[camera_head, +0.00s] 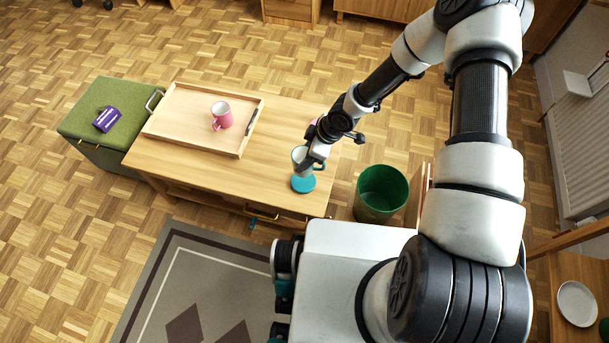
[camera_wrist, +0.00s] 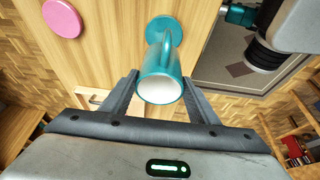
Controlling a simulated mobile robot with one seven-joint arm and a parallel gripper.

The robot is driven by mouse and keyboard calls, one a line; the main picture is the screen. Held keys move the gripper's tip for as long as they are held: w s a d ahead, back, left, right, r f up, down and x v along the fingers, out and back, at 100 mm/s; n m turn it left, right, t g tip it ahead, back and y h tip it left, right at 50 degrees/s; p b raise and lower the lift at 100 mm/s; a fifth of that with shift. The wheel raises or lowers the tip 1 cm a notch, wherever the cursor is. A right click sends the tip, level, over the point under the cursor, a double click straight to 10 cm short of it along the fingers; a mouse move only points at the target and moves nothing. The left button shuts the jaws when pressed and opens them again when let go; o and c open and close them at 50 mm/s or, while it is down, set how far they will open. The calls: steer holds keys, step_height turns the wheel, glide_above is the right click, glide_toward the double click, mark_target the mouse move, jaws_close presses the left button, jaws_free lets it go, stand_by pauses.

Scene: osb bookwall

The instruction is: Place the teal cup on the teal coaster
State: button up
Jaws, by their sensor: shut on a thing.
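The teal cup (camera_head: 299,157) is near the right end of the wooden table, above the teal coaster (camera_head: 303,184). My gripper (camera_head: 313,160) is shut on the cup. In the wrist view the cup (camera_wrist: 160,88) sits between the two fingers (camera_wrist: 160,77), with its pale inside facing the camera. Its handle points toward the coaster, which shows beyond it (camera_wrist: 165,27). The cup partly overlaps the coaster in that view. I cannot tell for sure how large the gap between them is.
A wooden tray (camera_head: 182,135) with a pink cup (camera_head: 221,117) stands on the table (camera_head: 180,171). A round pink coaster (camera_wrist: 62,18) lies on the table too. A purple mug (camera_head: 106,119) lies on the green-topped cabinet (camera_head: 85,100). A green bin (camera_head: 380,194) stands right of the table.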

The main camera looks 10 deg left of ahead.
step_height(320, 180, down, 8)
steer(key=shift+f+b, duration=0.1)
steer(key=shift+b, duration=0.8)
steer(key=shift+f, duration=0.2)
steer(key=o, duration=1.2)
steer(key=shift+r, duration=0.1)
